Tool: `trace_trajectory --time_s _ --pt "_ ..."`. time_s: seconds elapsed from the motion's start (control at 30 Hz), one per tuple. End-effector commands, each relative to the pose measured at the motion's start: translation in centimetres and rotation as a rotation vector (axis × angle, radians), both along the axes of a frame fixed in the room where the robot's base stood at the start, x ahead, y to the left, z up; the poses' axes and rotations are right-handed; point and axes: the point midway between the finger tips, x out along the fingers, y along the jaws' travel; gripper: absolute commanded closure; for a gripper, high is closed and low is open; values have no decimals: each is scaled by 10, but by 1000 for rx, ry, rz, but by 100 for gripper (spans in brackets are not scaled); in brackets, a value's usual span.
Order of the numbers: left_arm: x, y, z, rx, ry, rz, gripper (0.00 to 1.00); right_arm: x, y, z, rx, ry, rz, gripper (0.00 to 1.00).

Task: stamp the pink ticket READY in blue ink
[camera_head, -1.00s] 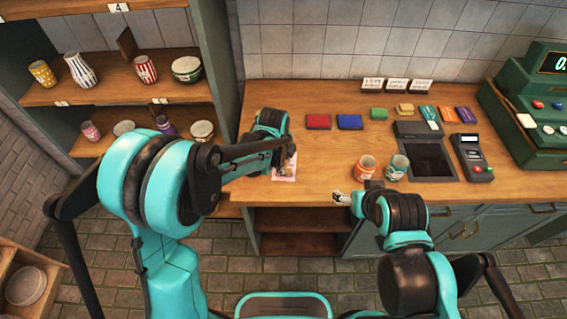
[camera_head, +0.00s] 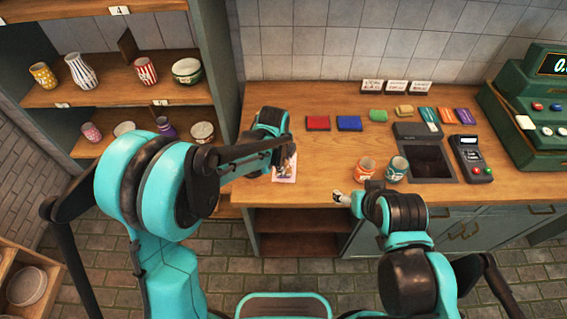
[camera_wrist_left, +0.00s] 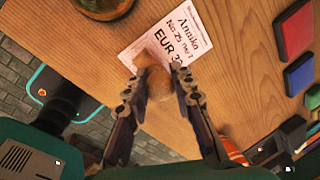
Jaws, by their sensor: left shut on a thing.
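The pink ticket (camera_head: 291,168) lies near the front edge of the wooden counter, partly hidden by my left arm. In the left wrist view the ticket (camera_wrist_left: 176,24) shows printed text, "Annika" and "EUR 3". My left gripper (camera_wrist_left: 158,90) is shut on a wooden-handled stamp (camera_wrist_left: 159,82), which overlaps the ticket's lower edge in that view. Whether the stamp touches the ticket cannot be told. The blue ink pad (camera_head: 349,122) lies right of the red ink pad (camera_head: 318,122). My right gripper (camera_head: 342,198) is low at the counter's front; its fingers are too small to read.
An orange cup (camera_head: 364,169) and a teal cup (camera_head: 397,169) stand right of the ticket. A green pad (camera_head: 378,115), a card terminal (camera_head: 472,158) and a green register (camera_head: 535,110) are farther right. The counter between ticket and cups is clear.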

Motion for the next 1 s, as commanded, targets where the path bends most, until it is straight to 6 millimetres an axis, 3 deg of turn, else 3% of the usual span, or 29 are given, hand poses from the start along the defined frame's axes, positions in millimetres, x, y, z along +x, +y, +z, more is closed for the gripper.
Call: trace_trajectory --time_s 0.6,1.0 --pt "0 0 55 0 -1 0 95 0 0 38 0 0 0 29" --pt "0 0 57 0 -1 0 95 0 0 38 0 0 0 29"
